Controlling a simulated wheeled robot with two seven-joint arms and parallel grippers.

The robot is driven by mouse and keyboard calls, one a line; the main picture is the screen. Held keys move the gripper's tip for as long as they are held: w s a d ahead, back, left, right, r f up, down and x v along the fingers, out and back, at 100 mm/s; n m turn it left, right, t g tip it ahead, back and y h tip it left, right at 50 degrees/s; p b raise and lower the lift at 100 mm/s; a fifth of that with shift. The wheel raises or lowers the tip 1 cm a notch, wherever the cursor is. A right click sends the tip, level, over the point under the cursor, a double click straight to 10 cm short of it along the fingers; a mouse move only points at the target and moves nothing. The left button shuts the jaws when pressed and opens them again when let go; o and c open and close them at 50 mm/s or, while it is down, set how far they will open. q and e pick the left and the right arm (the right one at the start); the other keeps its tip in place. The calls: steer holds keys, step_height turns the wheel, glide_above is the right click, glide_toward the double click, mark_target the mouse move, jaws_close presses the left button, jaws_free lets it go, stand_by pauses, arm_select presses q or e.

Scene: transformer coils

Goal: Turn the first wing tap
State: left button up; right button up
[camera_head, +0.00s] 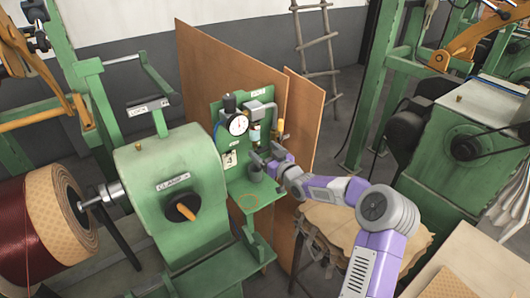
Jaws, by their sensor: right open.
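A green panel (217,118) stands upright in the middle, with a round dial gauge (238,124) and small fittings on it. A small yellow-topped part (280,127) shows at the panel's right side. The wing tap itself is too small to make out for certain. My right gripper (257,160) is at the panel, just below the gauge and fittings, its jaws apart; I cannot tell whether it touches anything. A dark cup-like part (255,174) sits just under the gripper. My left gripper is not in view.
A green machine (160,160) marked CLAMP, with an orange-handled knob (183,209), stands left of the panel beside a large wound coil (35,225). Brown boards (205,65) stand behind the panel. Another green machine (455,140) is at right. A ladder (318,50) leans at the back wall.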

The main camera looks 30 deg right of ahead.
steer(key=shift+c, duration=0.4)
steer(key=c, duration=1)
steer(key=shift+f+n+b, duration=0.1)
steer(key=shift+n+b, duration=0.5)
steer(key=shift+b, duration=0.3)
steer(key=n+b, duration=0.6)
steer(key=b, duration=0.1)
steer(key=n+b, duration=0.3)
steer(key=b, duration=0.1)
steer(key=shift+a+f, duration=0.15)
steer(key=shift+a, duration=0.1)
steer(key=shift+n+b, duration=2.85)
steer(key=shift+n, duration=1.05)
steer(key=o, duration=1.1)
